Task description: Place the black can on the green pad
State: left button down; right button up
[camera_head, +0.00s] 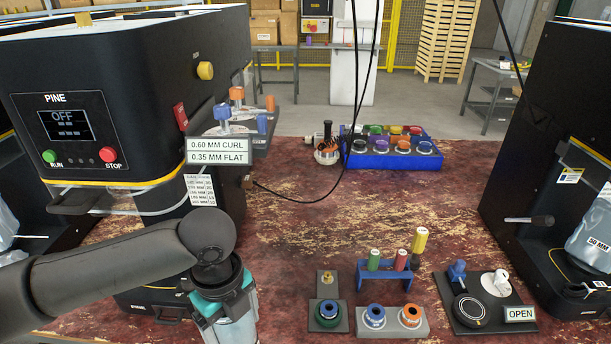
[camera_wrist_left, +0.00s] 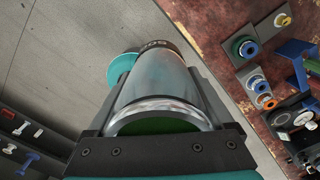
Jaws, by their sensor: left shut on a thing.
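My left gripper (camera_head: 228,318) is at the lower left of the head view, near the front edge of the red worn table. It is shut on a grey, metallic-looking can (camera_wrist_left: 158,82), gripped between its two fingers in the left wrist view. The can has a silver rim, green inside the near end, and a dark band with lettering at the far end. I see no plainly black can. A teal-green disc (camera_wrist_left: 121,68) shows beyond the can, partly hidden by it; I cannot tell if it is the green pad. My right gripper is not in view.
Spools on holders (camera_head: 377,320), a blue rack (camera_head: 385,272) and a black tray (camera_head: 485,318) stand front right on the table (camera_head: 290,240). A blue crate (camera_head: 392,158) is at the back. Black machines flank both sides. The table's middle is clear.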

pick_arm(q)
jog(key=a+r+n, duration=0.1)
jog(key=r+n, duration=0.1)
jog(key=n, duration=0.4)
jog(key=a+r+n, duration=0.1)
jog(key=r+n, duration=0.2)
jog(key=n, duration=0.4)
jog(key=r+n, duration=0.3)
jog(key=n, duration=0.3)
jog(key=shift+s+a+r, duration=0.15)
jog(key=shift+s+a, duration=0.1)
jog(key=shift+a, duration=0.15)
jog(key=n, duration=0.2)
jog(key=r+n, duration=0.1)
jog(key=n, duration=0.1)
jog(key=r+n, duration=0.1)
jog(key=n, duration=0.2)
jog(key=shift+s+a+r, duration=0.25)
jog(key=shift+s+a, duration=0.15)
jog(key=shift+w, duration=0.1)
